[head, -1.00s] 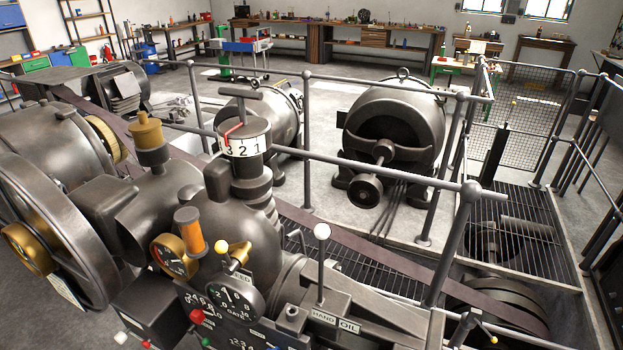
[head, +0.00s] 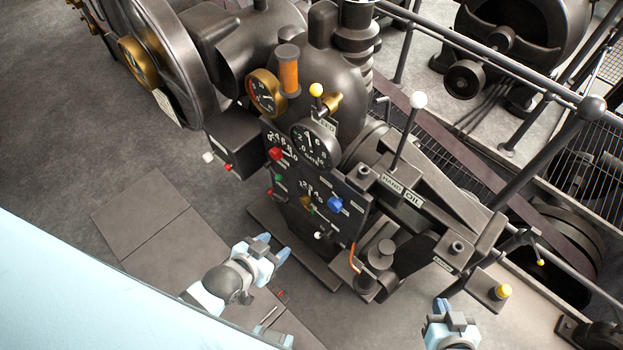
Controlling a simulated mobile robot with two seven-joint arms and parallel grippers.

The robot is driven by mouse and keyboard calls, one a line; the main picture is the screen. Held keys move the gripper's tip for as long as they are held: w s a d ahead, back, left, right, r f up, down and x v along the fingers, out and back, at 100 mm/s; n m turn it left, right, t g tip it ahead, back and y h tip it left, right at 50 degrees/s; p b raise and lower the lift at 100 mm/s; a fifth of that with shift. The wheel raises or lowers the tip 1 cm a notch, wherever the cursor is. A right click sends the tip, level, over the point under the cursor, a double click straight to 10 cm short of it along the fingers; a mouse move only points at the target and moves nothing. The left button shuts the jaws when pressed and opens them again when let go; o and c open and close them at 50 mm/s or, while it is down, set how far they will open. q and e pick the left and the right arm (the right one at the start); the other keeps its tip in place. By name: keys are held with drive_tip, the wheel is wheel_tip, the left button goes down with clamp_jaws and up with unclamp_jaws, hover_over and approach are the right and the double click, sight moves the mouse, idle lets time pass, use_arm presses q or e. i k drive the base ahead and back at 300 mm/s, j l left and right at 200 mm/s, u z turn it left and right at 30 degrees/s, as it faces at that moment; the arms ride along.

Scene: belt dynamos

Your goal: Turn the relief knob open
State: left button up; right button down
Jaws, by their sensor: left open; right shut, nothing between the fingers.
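A dark control panel (head: 305,195) on the machine's front carries several coloured knobs. They include a red knob (head: 276,154), a blue knob (head: 335,204), a small brass knob (head: 306,202) and a small white knob (head: 318,236). The small labels are too blurred to read, so I cannot tell which is the relief knob. My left gripper (head: 273,247) is open and empty, in front of and below the panel at its left, apart from the knobs. My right gripper (head: 441,304) is shut and empty at the bottom right, below the machine's bracket.
A white-tipped lever (head: 418,101) stands beside the "HAND OIL" plate (head: 402,191). A yellow-topped button (head: 503,291) sits on a bracket near my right gripper. A railing (head: 500,65) crosses the right side.

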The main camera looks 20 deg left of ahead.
sight(334, 204)
drive_tip(key=k+j, duration=0.35)
drive_tip(key=j, duration=0.25)
drive_tip(key=k+j+z, duration=0.1)
drive_tip(key=j, duration=0.2)
drive_tip(key=k+j, duration=0.2)
drive_tip(key=j, duration=0.15)
drive_tip(key=j+z, duration=0.2)
drive_tip(key=j, duration=1.75)
